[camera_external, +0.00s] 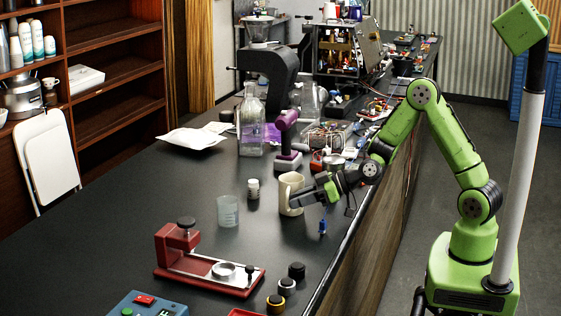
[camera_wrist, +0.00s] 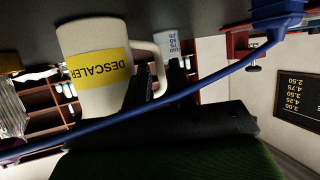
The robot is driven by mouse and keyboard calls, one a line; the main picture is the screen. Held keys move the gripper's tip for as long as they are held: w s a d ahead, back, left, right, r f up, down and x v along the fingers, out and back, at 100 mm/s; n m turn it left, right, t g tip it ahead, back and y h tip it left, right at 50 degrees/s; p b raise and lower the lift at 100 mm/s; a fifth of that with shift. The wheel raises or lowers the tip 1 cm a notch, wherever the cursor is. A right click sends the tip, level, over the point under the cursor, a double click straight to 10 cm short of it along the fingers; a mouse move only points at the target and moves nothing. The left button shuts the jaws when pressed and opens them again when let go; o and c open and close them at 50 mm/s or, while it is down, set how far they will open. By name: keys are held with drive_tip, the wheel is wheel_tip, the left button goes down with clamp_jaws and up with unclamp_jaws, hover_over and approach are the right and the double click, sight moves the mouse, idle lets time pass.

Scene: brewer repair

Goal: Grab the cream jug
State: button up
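The cream jug (camera_wrist: 88,55) bears a yellow label reading DESCALER, upside down in the wrist view. In the external view the jug (camera_external: 290,190) stands upright on the dark counter, its lower right side partly hidden by my gripper (camera_external: 306,199). In the wrist view my gripper's two dark fingers (camera_wrist: 160,84) are at the jug's handle (camera_wrist: 158,68), one on the inner side and one on the outer side. The handle's bar lies between them. I cannot tell whether the fingers press on it.
A red-based stand (camera_external: 205,272) is nearer the camera. The counter's left side is clear.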

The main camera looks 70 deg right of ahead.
drive_tip(key=shift+x, duration=1.15)
drive_tip(key=shift+s, duration=0.1)
clamp_jaws()
drive_tip(key=shift+r, duration=0.2)
